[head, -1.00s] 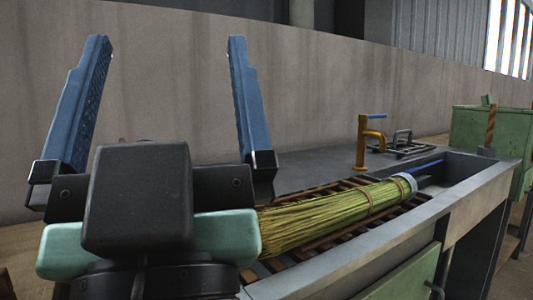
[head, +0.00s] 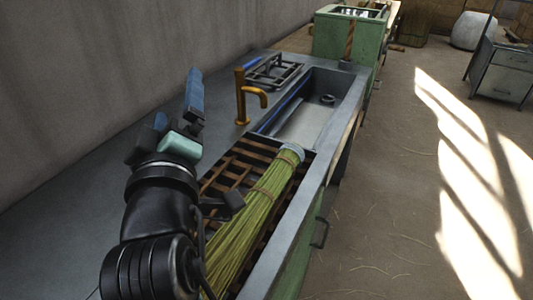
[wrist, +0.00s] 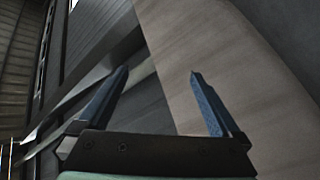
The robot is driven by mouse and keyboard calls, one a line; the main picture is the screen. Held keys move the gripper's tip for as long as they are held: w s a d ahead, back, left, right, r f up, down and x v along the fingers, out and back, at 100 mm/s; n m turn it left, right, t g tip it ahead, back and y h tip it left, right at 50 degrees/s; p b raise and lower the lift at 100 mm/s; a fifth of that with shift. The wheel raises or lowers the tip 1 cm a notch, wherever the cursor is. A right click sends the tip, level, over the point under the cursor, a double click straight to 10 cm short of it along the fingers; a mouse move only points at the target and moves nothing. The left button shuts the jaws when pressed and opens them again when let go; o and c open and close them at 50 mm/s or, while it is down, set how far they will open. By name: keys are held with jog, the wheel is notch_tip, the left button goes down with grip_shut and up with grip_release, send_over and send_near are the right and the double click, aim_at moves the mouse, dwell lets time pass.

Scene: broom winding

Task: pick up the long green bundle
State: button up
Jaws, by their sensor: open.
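The long green bundle (head: 254,216) is a sheaf of yellow-green stalks, tied around with bands and with a pale collar at its far end. It lies on a brown slatted rack (head: 225,177) in the bench. Its near end is partly hidden behind my arm in the head view. My gripper (head: 178,100) has blue fingers and is raised above the bench, to the left of the bundle and apart from it. In the wrist view my gripper (wrist: 160,90) is open and empty, facing the wall; the bundle is not seen there.
An orange tap (head: 243,95) stands beside the sink basin (head: 312,118) beyond the bundle. A metal rack (head: 273,72) lies behind the tap. A green cabinet (head: 345,38) stands at the far end. The grey bench top (head: 85,195) is clear at left.

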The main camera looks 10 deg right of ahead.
notch_tip(320, 180, down, 4)
jog(key=w+a+n+g+p, duration=0.1)
jog(key=a+n+g+p, duration=0.1)
jog(key=n+g+p, duration=0.45)
jog(key=n+g+h+p, duration=0.55)
jog(key=n+p, duration=0.75)
jog(key=p, duration=1)
send_near(225, 241)
jog(key=shift+a+r+m+y, duration=0.25)
jog(key=shift+a+r, duration=0.2)
jog(key=shift+r, duration=0.1)
jog(key=shift+d+f, duration=0.15)
jog(key=shift+f, duration=0.1)
jog(key=x, duration=0.6)
jog(key=shift+w+d+f, duration=0.1)
jog(key=shift+d+f, duration=0.05)
jog(key=shift+f, duration=0.05)
jog(key=shift+d+x, duration=0.2)
jog(key=shift+x, duration=1.35)
jog(key=shift+d+x, duration=0.2)
jog(key=shift+x, duration=1.3)
jog(key=shift+r, duration=0.1)
